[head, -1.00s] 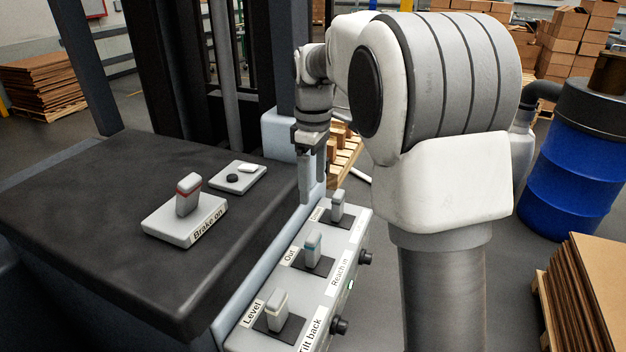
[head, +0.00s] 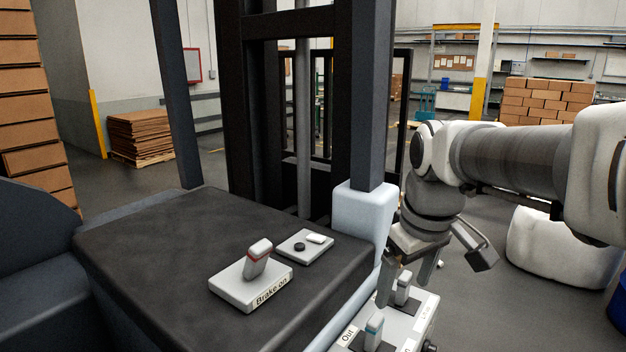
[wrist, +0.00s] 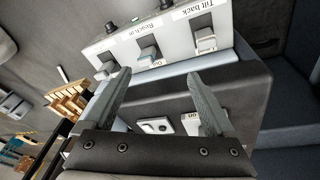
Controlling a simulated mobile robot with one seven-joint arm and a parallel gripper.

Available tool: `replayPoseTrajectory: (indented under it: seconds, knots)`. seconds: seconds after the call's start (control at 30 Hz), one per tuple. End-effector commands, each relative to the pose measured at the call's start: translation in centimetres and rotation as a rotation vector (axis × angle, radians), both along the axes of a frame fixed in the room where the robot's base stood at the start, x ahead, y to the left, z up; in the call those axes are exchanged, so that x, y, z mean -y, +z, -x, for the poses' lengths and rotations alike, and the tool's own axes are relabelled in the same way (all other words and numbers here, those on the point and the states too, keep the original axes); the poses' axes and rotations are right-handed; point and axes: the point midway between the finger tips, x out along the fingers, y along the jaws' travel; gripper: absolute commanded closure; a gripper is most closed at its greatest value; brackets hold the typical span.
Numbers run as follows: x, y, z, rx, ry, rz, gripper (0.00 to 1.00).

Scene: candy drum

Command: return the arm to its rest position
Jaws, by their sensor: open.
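My gripper (head: 408,277) is at the right of the head view, pointing down just above the far end of the lever panel (head: 419,318). Its two fingers are apart with nothing between them. In the wrist view my gripper (wrist: 163,100) is also open, and the panel (wrist: 175,45) with several levers and the labels "Tilt back", "Reach in" and "Out" lies beyond the fingertips. My forearm stretches to the right in the head view. Whether a finger touches the nearest lever (head: 403,288) cannot be told.
A dark console (head: 180,270) bears the "Brake on" lever (head: 257,262) and a small plate with a black button (head: 299,246). Mast uprights (head: 365,95) stand close behind my gripper. Open floor lies to the right; boxes (head: 545,103) are stacked far back.

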Motion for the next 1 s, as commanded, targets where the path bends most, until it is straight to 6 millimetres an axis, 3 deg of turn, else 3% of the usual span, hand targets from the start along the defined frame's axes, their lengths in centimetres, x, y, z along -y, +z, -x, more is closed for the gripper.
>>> replayPoseTrajectory:
  seconds: [0.03,0.3,0.5,0.7,1.0]
  knots:
    - [0.0,0.1,1.6,0.026,-0.041,-0.010,0.10]
    - [0.0,-1.2,8.6,0.145,-0.268,-0.080,0.10]
    - [0.0,-2.9,12.0,0.212,-0.394,-0.130,0.10]
    - [0.0,-3.8,13.2,0.237,-0.446,-0.152,0.10]
    - [0.0,-3.8,13.2,0.237,-0.448,-0.152,0.10]
